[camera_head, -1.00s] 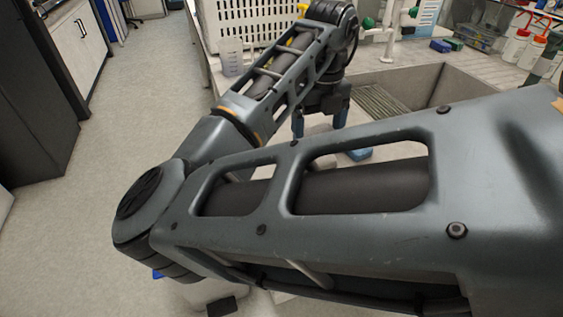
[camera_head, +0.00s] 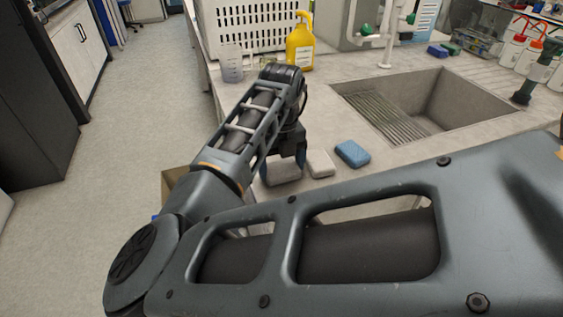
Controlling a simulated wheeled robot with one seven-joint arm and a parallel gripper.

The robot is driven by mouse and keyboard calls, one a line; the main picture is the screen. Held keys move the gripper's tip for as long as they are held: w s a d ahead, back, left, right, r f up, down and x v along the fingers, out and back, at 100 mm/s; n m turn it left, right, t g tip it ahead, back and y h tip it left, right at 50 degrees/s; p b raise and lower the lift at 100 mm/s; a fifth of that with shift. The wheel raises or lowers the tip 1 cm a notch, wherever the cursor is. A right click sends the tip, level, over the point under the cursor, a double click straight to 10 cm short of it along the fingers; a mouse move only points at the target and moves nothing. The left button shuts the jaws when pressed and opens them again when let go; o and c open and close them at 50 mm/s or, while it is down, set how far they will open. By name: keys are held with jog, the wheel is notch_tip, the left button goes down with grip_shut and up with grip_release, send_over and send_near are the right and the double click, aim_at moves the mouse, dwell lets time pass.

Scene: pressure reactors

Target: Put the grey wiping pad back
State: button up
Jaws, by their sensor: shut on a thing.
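My gripper (camera_head: 285,168) points down over the near left part of the counter, shut on the grey wiping pad (camera_head: 283,174). The pad shows between and below the fingers, its top partly hidden by them. I cannot tell whether its underside touches the counter. A pale, whitish pad (camera_head: 320,164) lies just right of it, and a blue sponge (camera_head: 352,153) lies further right, in a rough row.
The sink (camera_head: 440,100) with its ribbed drainer is behind and right. A yellow bottle (camera_head: 300,45), a clear beaker (camera_head: 232,66) and a white perforated crate (camera_head: 240,28) stand at the back. A cardboard box (camera_head: 174,180) is at the left below the counter edge. My arm covers the foreground.

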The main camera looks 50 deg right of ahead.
aim_at(282, 167)
jog(key=shift+f, duration=0.2)
jog(key=o, duration=0.7)
jog(key=shift+c, duration=0.2)
jog(key=shift+r, duration=0.2)
notch_tip(282, 167, up, 12)
jog(key=shift+b, duration=0.3)
